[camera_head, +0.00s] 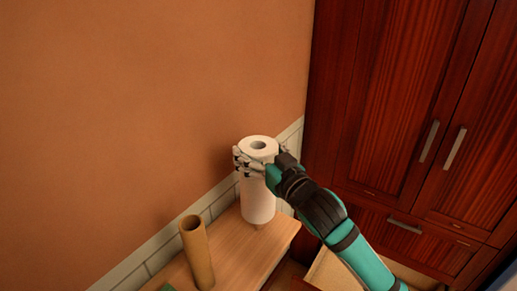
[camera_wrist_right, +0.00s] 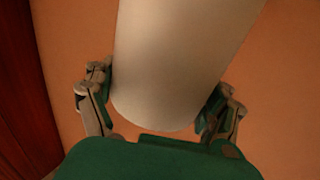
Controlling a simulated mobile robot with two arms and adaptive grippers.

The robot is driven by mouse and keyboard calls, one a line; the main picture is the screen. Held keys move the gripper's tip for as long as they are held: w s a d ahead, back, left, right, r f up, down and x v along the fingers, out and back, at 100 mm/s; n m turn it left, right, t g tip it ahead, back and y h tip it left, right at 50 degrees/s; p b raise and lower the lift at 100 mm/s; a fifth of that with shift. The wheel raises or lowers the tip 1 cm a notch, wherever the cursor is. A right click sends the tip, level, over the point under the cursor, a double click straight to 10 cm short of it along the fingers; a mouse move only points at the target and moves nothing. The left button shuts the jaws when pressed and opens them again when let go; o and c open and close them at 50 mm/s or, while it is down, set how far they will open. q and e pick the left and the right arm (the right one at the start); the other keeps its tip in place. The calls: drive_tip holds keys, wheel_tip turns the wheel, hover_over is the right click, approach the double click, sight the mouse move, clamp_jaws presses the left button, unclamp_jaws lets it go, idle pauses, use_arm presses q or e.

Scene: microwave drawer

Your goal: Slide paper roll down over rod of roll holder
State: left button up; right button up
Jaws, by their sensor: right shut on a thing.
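The white paper roll (camera_head: 258,197) stands nearly upright over the far end of the wooden counter, its round core opening facing up. My right gripper (camera_head: 259,163) is shut on the roll near its top, with fingers on both sides. In the right wrist view the roll (camera_wrist_right: 182,60) fills the middle between the gripper's fingers (camera_wrist_right: 160,105). No rod shows in the core opening. The roll holder cannot be made out; a small pale brown bit shows just below the roll. My left gripper is not in view.
A brown, open-topped cardboard tube (camera_head: 197,252) stands on the counter (camera_head: 238,248) to the left and nearer. A dark red wooden cabinet (camera_head: 400,110) stands at the right. The orange wall (camera_head: 150,110) with white tiles (camera_head: 150,262) is close behind the counter.

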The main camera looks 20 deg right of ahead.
drive_tip(key=shift+f+b, duration=1.55)
drive_tip(key=shift+f, duration=1.1)
drive_tip(key=o, duration=1.5)
